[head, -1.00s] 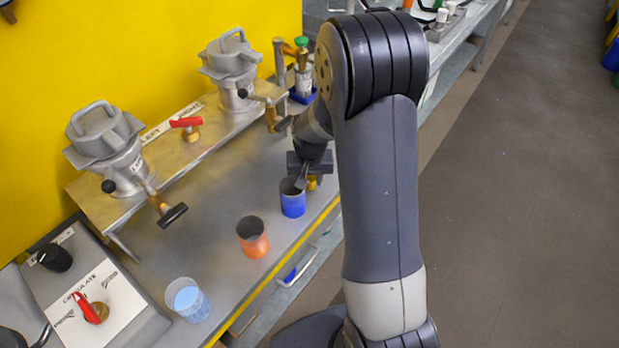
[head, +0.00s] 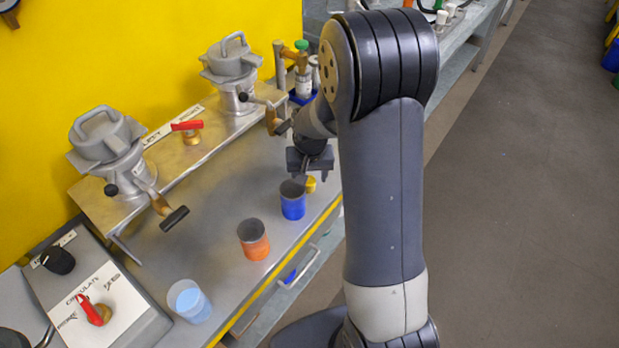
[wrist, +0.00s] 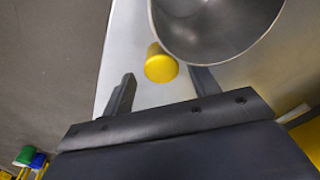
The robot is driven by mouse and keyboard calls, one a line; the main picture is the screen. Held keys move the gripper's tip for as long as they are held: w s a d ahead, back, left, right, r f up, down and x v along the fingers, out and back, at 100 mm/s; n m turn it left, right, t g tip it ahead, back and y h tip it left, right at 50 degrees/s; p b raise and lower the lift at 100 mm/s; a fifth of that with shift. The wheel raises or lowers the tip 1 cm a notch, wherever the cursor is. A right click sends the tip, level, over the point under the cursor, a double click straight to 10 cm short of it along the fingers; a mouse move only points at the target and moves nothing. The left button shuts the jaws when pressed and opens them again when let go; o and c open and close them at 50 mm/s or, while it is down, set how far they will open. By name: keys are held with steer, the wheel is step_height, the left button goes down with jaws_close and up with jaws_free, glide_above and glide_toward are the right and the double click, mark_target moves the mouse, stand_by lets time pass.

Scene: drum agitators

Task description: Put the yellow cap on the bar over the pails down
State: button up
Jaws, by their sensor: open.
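The yellow cap (head: 310,184) stands on the grey bench top, just behind and to the right of the blue cup (head: 292,200). It also shows in the wrist view (wrist: 160,66), between my fingers and close to a grey cup interior (wrist: 215,25). I cannot tell if cap and cup touch. My gripper (head: 310,177) is open, a little above and behind the cap. In the wrist view, my gripper (wrist: 162,78) has its fingers spread with clear gaps on both sides of the cap.
An orange cup (head: 253,240) and a pale cup with blue contents (head: 189,301) stand along the bench's front. Valve handles (head: 174,218) stick out from the pails. A red-handled valve (head: 190,131) sits between them. The bench middle is clear.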

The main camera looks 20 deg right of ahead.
mark_target(310, 180)
step_height(310, 180, up, 10)
steer(key=s, duration=0.1)
steer(key=shift+s+a+r, duration=0.15)
steer(key=shift+s, duration=0.2)
steer(key=f, duration=0.4)
steer(key=w+f+b, duration=0.1)
steer(key=f, duration=0.8)
steer(key=shift+w+d+f, duration=0.2)
steer(key=shift+w, duration=0.2)
steer(key=shift+r, duration=0.4)
